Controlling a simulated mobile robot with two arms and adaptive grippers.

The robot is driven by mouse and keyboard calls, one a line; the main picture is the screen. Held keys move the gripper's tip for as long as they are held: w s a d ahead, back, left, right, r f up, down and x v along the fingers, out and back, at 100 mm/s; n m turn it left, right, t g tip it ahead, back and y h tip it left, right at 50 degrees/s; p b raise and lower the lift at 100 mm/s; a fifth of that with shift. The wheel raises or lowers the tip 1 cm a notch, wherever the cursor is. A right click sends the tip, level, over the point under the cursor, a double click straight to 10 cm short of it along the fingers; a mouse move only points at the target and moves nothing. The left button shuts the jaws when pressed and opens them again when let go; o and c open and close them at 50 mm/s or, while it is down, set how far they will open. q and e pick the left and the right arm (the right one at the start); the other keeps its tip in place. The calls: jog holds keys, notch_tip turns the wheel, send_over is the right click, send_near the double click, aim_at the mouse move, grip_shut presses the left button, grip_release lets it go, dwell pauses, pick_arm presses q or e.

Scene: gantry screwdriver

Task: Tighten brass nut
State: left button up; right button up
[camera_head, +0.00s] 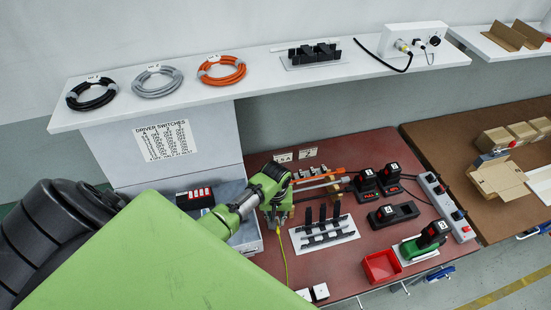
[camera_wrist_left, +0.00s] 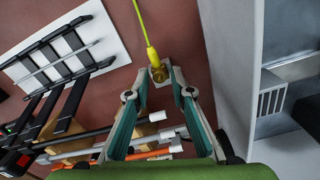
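The brass nut (camera_wrist_left: 158,73) sits at the end of a yellow cable (camera_wrist_left: 142,24), on a small light block or plate on the red-brown bench top. My left gripper (camera_wrist_left: 158,84) has its two fingers spread, their tips to either side of the nut, with a visible gap around it. I cannot tell their height relative to the nut. In the head view my left gripper (camera_head: 277,222) points down over the bench, and the yellow cable (camera_head: 283,256) runs from beneath it towards the front edge. The nut is hidden there. My right gripper is not in view.
A white rack with black bars (camera_head: 323,234) stands close right of the gripper. Tools with orange parts (camera_head: 318,173) lie behind it. Black chargers (camera_head: 366,182), a red bin (camera_head: 381,266) and a green driver (camera_head: 428,240) stand further right. A grey cabinet (camera_wrist_left: 262,75) borders the left side.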

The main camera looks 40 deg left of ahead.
pick_arm(q)
jog(key=n, duration=0.4)
jog(key=shift+d+n, duration=0.15)
jog(key=shift+n, duration=0.15)
jog(key=n, duration=0.8)
jog(key=shift+n, duration=1.1)
grip_shut()
jog(key=shift+m, duration=4.2)
